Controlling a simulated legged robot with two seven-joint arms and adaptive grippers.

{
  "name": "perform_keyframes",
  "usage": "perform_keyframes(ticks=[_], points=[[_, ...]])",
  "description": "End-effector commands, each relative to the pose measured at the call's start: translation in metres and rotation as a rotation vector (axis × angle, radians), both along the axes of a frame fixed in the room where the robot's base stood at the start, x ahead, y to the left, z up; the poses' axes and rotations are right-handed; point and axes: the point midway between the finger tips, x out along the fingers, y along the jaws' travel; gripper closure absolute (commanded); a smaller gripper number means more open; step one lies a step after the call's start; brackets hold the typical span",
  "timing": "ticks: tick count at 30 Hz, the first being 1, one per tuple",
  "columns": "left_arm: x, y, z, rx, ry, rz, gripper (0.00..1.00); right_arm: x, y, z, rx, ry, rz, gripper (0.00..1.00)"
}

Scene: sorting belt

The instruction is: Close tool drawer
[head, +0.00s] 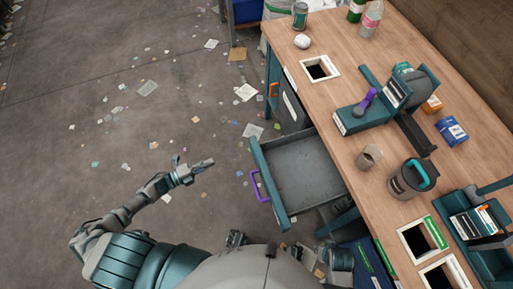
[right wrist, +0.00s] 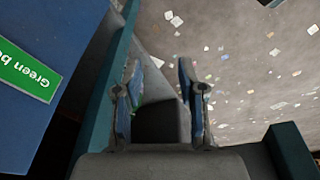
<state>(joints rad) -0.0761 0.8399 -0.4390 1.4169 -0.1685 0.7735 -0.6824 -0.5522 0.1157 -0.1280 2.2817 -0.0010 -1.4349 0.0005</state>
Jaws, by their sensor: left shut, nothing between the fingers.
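The tool drawer (head: 305,172) is pulled out from under the wooden workbench, and its grey inside looks empty. Its purple handle (head: 258,186) is on the front panel, facing left in the head view. My left gripper (head: 212,162) is shut and empty, over the floor to the left of the drawer and apart from the handle. My right gripper (right wrist: 157,72) shows in the right wrist view with its two fingers apart and nothing visible between them. I cannot make out its fingers clearly in the head view.
The workbench (head: 345,92) carries a grey cup (head: 369,157), a dark canister with a teal handle (head: 411,179) and teal fixtures. A blue bin with a green label (right wrist: 28,70) is beside my right gripper. Litter is scattered over the open floor (head: 110,60) at left.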

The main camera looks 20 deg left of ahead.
Motion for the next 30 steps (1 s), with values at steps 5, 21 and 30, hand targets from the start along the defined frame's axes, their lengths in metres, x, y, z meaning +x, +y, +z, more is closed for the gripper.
perform_keyframes(ticks=[5, 21, 30], points=[[-0.014, -0.016, 0.017, 0.030, -0.123, -0.152, 1.00, -0.010, -0.002, 0.027, 0.001, -0.004, -0.002, 0.60], [0.033, -0.089, 0.024, 0.028, -0.143, -0.167, 1.00, -0.002, 0.000, 0.037, 0.010, -0.045, 0.000, 0.60], [0.059, -0.126, 0.023, 0.029, -0.142, -0.166, 1.00, 0.008, 0.003, 0.037, 0.019, -0.091, 0.003, 0.60]])
